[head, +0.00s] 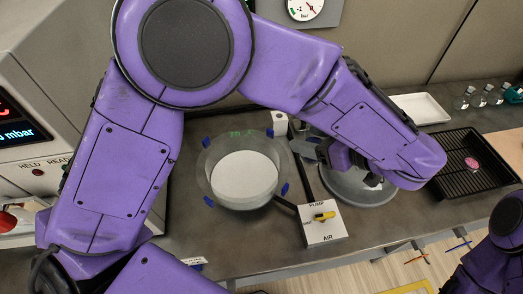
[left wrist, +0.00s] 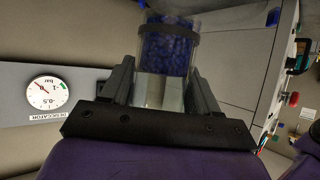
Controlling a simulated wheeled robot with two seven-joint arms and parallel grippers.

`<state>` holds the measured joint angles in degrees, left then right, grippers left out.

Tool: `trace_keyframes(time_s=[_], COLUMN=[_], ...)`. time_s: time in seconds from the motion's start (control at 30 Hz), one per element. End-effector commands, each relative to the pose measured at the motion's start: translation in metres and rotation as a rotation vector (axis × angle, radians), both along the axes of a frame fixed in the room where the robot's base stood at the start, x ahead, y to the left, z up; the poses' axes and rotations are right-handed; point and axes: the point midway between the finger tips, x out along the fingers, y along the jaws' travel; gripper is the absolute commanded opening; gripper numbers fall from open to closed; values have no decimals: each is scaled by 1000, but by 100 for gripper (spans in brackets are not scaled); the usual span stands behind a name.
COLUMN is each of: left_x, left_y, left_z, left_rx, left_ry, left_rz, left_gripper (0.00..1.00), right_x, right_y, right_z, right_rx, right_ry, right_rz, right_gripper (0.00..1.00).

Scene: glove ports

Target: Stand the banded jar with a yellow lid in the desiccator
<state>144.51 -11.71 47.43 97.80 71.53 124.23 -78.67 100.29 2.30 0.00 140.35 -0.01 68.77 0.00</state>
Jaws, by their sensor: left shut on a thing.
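The desiccator (head: 205,181) is an open round vessel with blue clips on its rim and a bare white plate inside. My left gripper (head: 312,150) is to its right, above the round grey glass lid, partly hidden by my own arm. In the left wrist view my left gripper (left wrist: 163,90) is shut on a clear cylinder of blue beads (left wrist: 167,52) with a dark band. No yellow lid shows on it, so I cannot tell whether it is the jar. My right arm is at the bottom right; its gripper is out of view.
The grey glass lid (head: 345,190) lies on the bench right of the desiccator. A pump/air valve box (head: 322,232) with a yellow handle stands in front. A black rack (head: 455,180) holds a pink-topped thing (head: 472,164). A white tray (head: 420,108) and small bottles (head: 480,97) stand behind.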

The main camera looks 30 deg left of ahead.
Motion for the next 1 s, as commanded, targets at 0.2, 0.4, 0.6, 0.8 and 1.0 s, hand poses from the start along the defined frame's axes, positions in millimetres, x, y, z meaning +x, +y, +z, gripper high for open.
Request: trace_keyframes(time_s=[0.2, 0.4, 0.6, 0.8, 1.0], left_x=[-15, -1, 12, 15, 14], left_y=[26, 80, 116, 133, 137], left_z=[-4, -31, -76, -98, -129], left_rx=[1, 1, 1, 1, 3], left_ry=[-7, 4, 16, 15, 17], left_rz=[17, 17, 16, 15, 10], left_gripper=[26, 26, 26, 26, 26], right_x=[0, 0, 0, 1, 1], right_y=[0, 0, 0, 0, 0], right_z=[9, 23, 32, 36, 50], right_rx=[0, 0, 0, 0, 0], right_ry=[2, 2, 2, 0, 1], right_rz=[0, 0, 0, 0, 0], right_gripper=[90, 90, 90, 90, 90])
